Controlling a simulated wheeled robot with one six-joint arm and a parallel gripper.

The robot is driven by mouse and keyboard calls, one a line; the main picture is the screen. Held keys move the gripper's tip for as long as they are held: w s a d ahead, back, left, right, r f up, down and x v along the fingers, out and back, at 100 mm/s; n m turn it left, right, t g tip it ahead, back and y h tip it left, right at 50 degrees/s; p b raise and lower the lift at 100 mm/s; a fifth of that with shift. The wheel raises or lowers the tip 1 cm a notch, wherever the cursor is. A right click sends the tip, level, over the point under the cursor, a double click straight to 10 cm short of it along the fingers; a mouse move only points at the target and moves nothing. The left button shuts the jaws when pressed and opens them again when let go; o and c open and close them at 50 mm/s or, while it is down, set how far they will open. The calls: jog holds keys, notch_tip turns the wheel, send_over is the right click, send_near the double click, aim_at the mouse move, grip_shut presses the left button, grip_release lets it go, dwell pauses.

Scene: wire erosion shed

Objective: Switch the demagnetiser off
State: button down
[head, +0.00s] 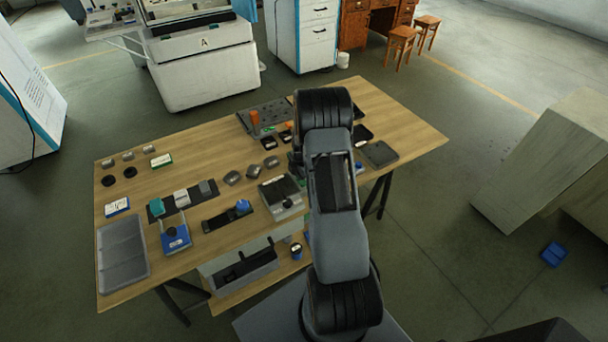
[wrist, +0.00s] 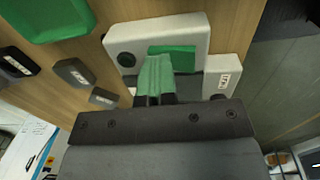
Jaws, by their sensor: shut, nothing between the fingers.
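In the wrist view, a pale grey box (wrist: 192,32) with a green panel (wrist: 180,58) and a round black knob (wrist: 126,60) lies just beyond my fingers. It looks like the demagnetiser, but I cannot read a name on it. A smaller pale block (wrist: 222,76) with a label sits at its right. My gripper (wrist: 155,68), with green fingers, is shut and empty, its tips over the box's near side. I cannot tell whether they touch it. The fingers hide part of the box. In the head view my arm hides the gripper and this spot.
Dark labelled blocks (wrist: 74,74) and a green tray (wrist: 45,15) lie left of the box in the wrist view. In the head view, the wooden table (head: 402,112) holds a grey tray (head: 122,250) and several tools. A blue box (head: 554,254) is on the floor.

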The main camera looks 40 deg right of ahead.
jog(key=shift+s+a+f, duration=0.1)
jog(key=shift+s, duration=0.8)
jog(key=shift+r, duration=0.2)
notch_tip(320, 180, up, 14)
jog(key=s, duration=0.2)
jog(key=shift+a, duration=0.15)
jog(key=shift+f, duration=0.1)
